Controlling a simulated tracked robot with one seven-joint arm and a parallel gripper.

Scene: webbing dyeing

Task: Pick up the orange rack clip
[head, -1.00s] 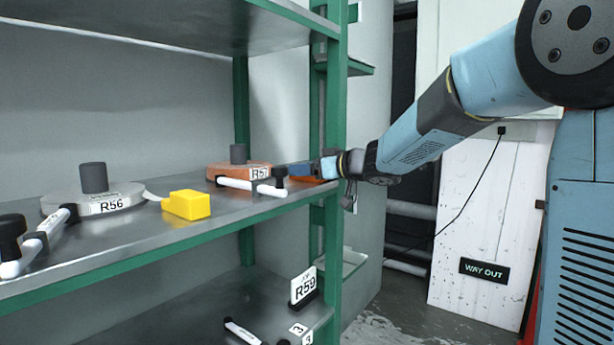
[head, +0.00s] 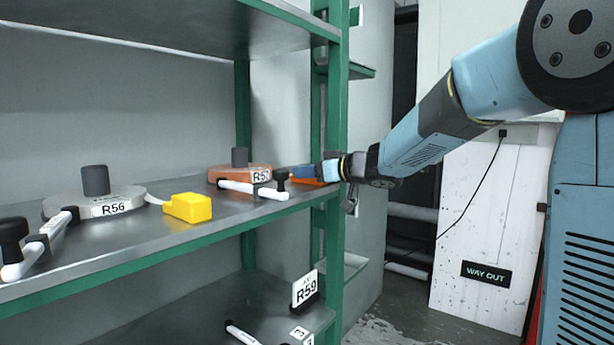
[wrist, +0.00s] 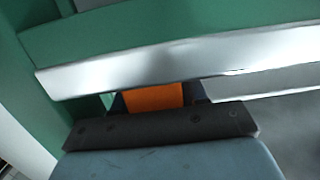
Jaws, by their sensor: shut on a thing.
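The orange rack clip (head: 305,181) is at the right end of the middle shelf, beside the green upright. In the head view my gripper (head: 322,171) is shut on it, and its dark and blue parts cover much of the clip. In the wrist view an orange patch of the clip (wrist: 154,97) shows between the dark fingers of my gripper (wrist: 155,101), close to the metal shelf edge. I cannot tell whether the clip still touches the shelf.
The middle shelf (head: 150,243) also holds a yellow block (head: 188,208), a grey disc labelled R56 (head: 112,205), a brown disc (head: 240,173) and white-and-black handles. A green upright (head: 337,130) stands close to my gripper. An R59 tag (head: 305,290) is on the lower shelf.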

